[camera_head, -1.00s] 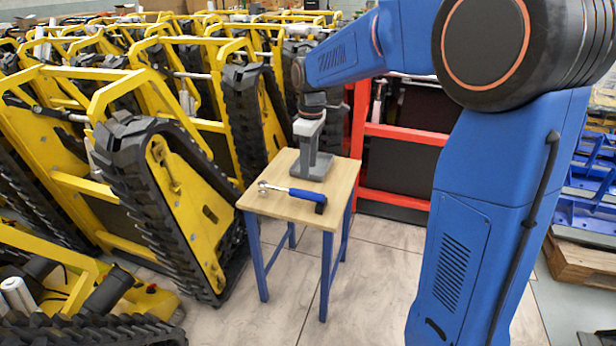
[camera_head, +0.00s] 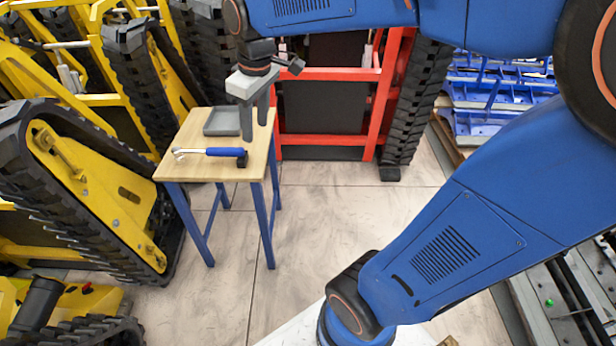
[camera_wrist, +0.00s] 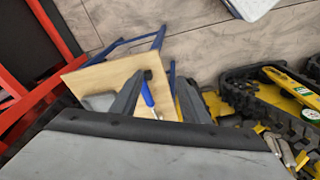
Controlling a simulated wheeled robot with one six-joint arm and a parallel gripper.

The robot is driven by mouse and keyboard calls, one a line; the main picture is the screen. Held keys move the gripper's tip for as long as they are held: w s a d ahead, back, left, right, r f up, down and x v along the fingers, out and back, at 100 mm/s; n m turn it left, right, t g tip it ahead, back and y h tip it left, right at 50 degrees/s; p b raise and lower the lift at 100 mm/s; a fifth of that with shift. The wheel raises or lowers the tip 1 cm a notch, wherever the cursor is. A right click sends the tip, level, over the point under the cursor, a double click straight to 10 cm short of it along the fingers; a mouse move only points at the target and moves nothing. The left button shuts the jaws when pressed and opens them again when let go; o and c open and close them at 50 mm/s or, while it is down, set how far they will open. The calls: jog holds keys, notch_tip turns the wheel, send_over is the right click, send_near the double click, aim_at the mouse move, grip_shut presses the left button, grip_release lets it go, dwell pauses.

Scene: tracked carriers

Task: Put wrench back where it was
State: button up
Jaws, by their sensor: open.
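The wrench (camera_head: 222,151) has a blue handle, a silver head at the left and a dark end at the right. It lies flat on the wooden top of a small blue-legged table (camera_head: 185,171), in front of a shallow grey tray (camera_head: 232,108). My gripper (camera_head: 255,130) is open and empty, and appears over the table's right side, past the wrench's dark end. In the wrist view, the wrench (camera_wrist: 148,93) shows between the spread fingers (camera_wrist: 161,77), with its head hidden. The tray (camera_wrist: 99,102) is partly hidden by the left finger.
Yellow tracked carriers (camera_head: 95,195) stand close to the table's left and behind it. A red-framed carrier (camera_head: 328,139) stands behind on the right. Blue parts (camera_head: 490,100) are stacked at the far right. The tiled floor (camera_head: 330,225) right of the table is clear.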

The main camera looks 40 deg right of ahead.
jog(key=s+d+f+m+t, duration=0.1)
jog(key=s+f+m, duration=0.1)
jog(key=s, duration=0.7)
jog(key=s+d+f+m+t, duration=0.1)
jog(key=s+f+m, duration=0.2)
jog(key=s, duration=0.5)
jog(key=shift+s+d+f+m+t, duration=0.3)
jog(key=shift+s+d+m, duration=0.1)
jog(key=shift+m, duration=0.1)
jog(key=shift+r, duration=0.1)
